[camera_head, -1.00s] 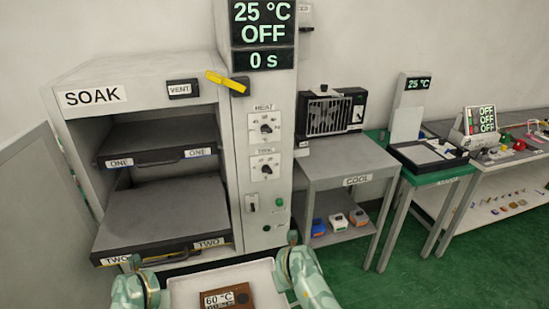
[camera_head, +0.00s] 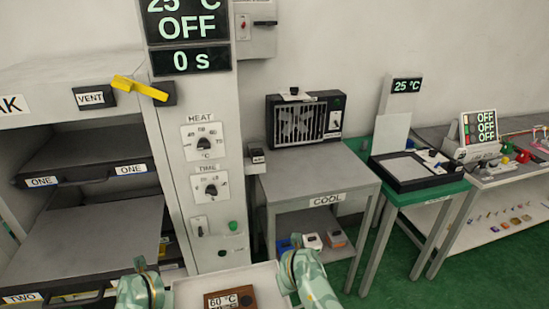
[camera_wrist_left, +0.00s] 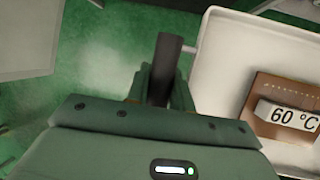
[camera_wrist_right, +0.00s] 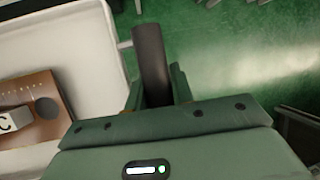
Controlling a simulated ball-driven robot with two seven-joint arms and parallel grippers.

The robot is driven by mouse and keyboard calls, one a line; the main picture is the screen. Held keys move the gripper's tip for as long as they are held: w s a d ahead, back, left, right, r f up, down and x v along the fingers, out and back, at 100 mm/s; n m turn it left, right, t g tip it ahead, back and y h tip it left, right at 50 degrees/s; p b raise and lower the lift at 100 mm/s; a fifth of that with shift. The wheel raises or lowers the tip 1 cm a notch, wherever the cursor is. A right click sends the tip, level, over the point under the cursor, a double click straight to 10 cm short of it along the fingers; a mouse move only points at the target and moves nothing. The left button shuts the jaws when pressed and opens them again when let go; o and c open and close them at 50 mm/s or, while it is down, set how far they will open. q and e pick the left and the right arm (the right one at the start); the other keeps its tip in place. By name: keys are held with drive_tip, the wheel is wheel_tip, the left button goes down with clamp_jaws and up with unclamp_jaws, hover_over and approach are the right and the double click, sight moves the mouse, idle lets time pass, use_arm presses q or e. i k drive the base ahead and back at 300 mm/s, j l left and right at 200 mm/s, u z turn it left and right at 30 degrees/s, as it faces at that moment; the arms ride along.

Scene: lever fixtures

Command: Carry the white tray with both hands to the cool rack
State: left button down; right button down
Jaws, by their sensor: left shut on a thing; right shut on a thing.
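The white tray (camera_head: 190,287) is at the bottom of the head view, held between my two arms. A brown block (camera_head: 230,299) with a 60 °C label lies in it. My left gripper (camera_wrist_left: 165,75) is shut on the tray's dark handle at one side. My right gripper (camera_wrist_right: 152,80) is shut on the dark handle at the other side. The tray also shows in the left wrist view (camera_wrist_left: 230,50) and the right wrist view (camera_wrist_right: 80,45). The cool rack (camera_head: 305,172) is a grey table labelled COOL, ahead and right of the tray, its top mostly bare.
A fan unit (camera_head: 303,120) stands at the back of the cool rack, and small coloured items sit on its lower shelf. The soak oven (camera_head: 90,200) and its control column (camera_head: 200,150) are at left. A green table (camera_head: 425,190) stands to the right. Green floor is open there.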

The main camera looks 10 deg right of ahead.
sight(315, 169)
drive_tip(key=i+l, duration=0.15)
drive_tip(key=l, duration=0.25)
drive_tip(key=i+l, duration=0.15)
drive_tip(key=l, duration=0.25)
drive_tip(key=i+l, duration=0.15)
drive_tip(key=l, duration=0.25)
drive_tip(key=i+l, duration=0.15)
drive_tip(key=l, duration=0.3)
drive_tip(key=i+l, duration=0.15)
drive_tip(key=l, duration=0.25)
drive_tip(key=i+l, duration=0.1)
drive_tip(key=i, duration=0.9)
